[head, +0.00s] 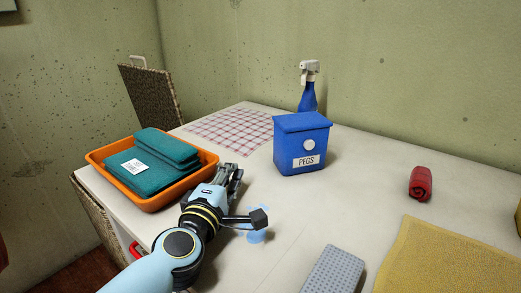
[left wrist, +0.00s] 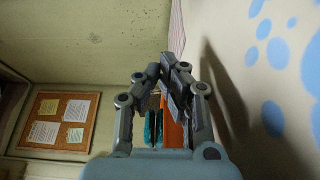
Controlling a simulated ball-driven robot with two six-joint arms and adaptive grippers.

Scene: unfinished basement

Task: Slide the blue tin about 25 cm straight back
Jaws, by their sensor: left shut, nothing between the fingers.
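The blue tin (head: 290,148) is a lidded box with a white "PEGS" label and a round white spot. It stands upright on the pale table, right of centre in the head view. My left gripper (head: 234,170) is shut and empty, low over the table to the left of and nearer than the tin, with a clear gap between them. Its closed fingers also show in the left wrist view (left wrist: 166,72). The tin is not visible in the left wrist view. My right gripper is in neither view.
An orange tray (head: 150,207) with folded teal cloths (head: 150,165) lies left of my gripper. A checked cloth (head: 230,130) lies behind. A blue spray bottle (head: 308,97) stands close behind the tin. A red roll (head: 420,184), yellow towel (head: 445,258) and grey item (head: 332,270) lie rightward.

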